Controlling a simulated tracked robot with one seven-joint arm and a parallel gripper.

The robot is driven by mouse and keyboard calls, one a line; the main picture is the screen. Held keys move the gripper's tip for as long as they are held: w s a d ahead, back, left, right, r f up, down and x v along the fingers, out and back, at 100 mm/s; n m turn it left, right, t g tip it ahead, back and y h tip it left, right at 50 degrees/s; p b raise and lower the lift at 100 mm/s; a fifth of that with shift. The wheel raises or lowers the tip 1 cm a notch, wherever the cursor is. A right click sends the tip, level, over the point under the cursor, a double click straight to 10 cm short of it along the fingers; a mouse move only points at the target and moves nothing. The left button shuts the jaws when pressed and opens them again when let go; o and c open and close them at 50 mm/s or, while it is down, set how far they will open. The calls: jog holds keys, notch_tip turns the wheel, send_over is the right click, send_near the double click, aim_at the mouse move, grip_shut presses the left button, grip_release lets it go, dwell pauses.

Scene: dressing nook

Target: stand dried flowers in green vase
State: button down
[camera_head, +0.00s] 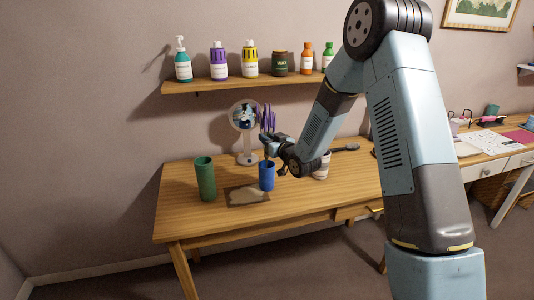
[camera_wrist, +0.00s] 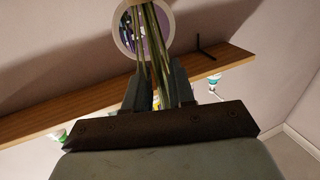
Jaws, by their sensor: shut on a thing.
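The green vase (camera_head: 205,178) stands upright on the left part of the wooden table. My gripper (camera_head: 268,142) is above the blue cup, to the right of the vase and higher than its rim. It is shut on the dried flowers (camera_head: 268,118), whose purple heads point up. In the wrist view the stems (camera_wrist: 150,40) run between the two fingers of my gripper (camera_wrist: 158,85). The lower stem ends are hard to make out in the head view.
A blue cup (camera_head: 266,176) stands by a flat mat (camera_head: 247,196). A round mirror (camera_head: 243,115) on a stand is behind. A striped cup (camera_head: 322,165) is to the right. The shelf (camera_head: 240,84) above holds several bottles.

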jog(key=shift+f, duration=2.55)
jog(key=c, duration=0.9)
grip_release()
jog(key=shift+c, duration=0.2)
jog(key=shift+r, duration=0.1)
